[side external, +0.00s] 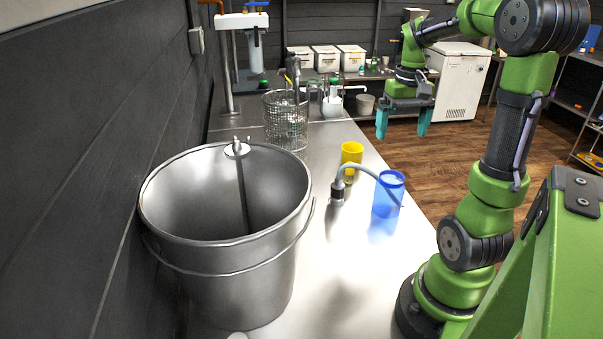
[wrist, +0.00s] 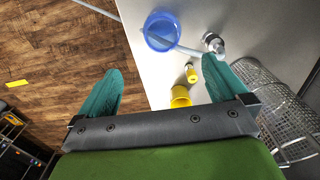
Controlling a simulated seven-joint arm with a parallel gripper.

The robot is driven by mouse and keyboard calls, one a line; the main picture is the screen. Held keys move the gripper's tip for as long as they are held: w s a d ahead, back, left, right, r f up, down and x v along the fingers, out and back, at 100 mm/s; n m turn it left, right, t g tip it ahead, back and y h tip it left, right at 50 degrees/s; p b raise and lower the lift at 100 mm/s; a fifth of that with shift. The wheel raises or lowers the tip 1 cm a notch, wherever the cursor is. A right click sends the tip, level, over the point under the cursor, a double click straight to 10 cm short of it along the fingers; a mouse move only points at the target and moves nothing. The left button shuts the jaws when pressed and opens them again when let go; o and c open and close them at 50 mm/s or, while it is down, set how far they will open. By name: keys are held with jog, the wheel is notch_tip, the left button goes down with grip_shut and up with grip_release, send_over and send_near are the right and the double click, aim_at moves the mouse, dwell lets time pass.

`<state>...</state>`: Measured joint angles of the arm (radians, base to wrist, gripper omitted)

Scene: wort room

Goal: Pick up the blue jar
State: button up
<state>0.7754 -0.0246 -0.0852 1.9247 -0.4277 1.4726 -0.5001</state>
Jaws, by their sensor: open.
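The blue jar (side external: 386,197) is a translucent, open-topped cup standing upright on the metal counter, near its right edge. It also shows at the top of the wrist view (wrist: 160,30). A grey bent tube (side external: 358,168) runs from a metal fitting (side external: 338,192) over to the jar, and its end appears to lie inside it. My gripper (side external: 402,125) is open and empty, with teal fingers pointing down. It is higher than the jar and farther back, past the counter's right edge. In the wrist view the fingers (wrist: 162,66) are apart, with the jar beyond them.
A yellow cup (side external: 351,154) stands just behind the jar, with a small yellow-and-white item (wrist: 191,73) nearby. A large metal bucket (side external: 225,265) fills the counter's near left. A wire basket (side external: 286,125) stands farther back. Bare counter (side external: 340,265) lies in front of the jar.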

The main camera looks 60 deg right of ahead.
jog(key=m, duration=0.3)
send_near(389, 193)
jog(key=d+f, duration=0.1)
jog(key=f, duration=0.1)
jog(key=d+f, duration=0.1)
jog(key=f, duration=0.1)
jog(key=d+f, duration=0.1)
jog(key=f, duration=0.1)
jog(key=shift+w+f, duration=0.3)
jog(key=shift+w, duration=0.05)
jog(key=shift+w+d+f, duration=0.1)
jog(key=shift+f, duration=1.4)
jog(key=shift+d+f, duration=0.1)
jog(key=shift+f, duration=1.4)
jog(key=shift+c, duration=0.3)
jog(key=c, duration=1)
